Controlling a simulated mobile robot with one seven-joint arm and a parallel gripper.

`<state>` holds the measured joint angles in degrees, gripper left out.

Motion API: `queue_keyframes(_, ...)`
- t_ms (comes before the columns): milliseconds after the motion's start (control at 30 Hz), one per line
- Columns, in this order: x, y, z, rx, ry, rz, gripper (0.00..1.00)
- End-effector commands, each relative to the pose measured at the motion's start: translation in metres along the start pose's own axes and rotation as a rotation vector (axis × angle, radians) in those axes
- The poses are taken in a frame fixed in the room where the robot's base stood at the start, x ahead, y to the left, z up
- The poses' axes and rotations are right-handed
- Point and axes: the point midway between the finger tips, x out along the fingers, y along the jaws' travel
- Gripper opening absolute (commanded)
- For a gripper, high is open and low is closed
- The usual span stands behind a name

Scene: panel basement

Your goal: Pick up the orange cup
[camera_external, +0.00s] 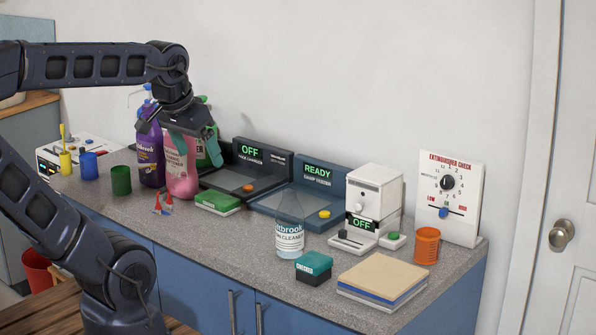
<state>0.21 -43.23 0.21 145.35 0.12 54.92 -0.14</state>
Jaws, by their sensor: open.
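The orange cup (426,246) stands upright at the right end of the counter, in front of the white extinguisher check panel (447,198). My gripper (190,143) is open and points down over the left part of the counter, in front of the pink bottle (181,176). It is far to the left of the orange cup and higher up. Nothing shows between its fingers that it clearly holds, though the bottles behind it make its fingertips hard to make out.
A stack of books or boards (383,281) lies in front of the cup. A white device (372,205) stands to its left. Green (121,181) and blue cups (88,165) are at the left.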

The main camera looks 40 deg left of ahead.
Motion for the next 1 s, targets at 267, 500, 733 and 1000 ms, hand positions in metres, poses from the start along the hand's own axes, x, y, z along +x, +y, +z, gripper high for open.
queue_keyframes(267, 0.0, 0.0, 0.0, 0.0, 0.0, 0.0, 0.8)
queue_keyframes(500, 0.0, 0.001, -0.006, 0.015, -0.004, 0.001, 0.8)
queue_keyframes(733, 0.003, 0.01, -0.051, 0.136, -0.04, 0.01, 0.8)
queue_keyframes(1000, 0.02, 0.029, -0.118, 0.327, -0.091, 0.029, 0.8)
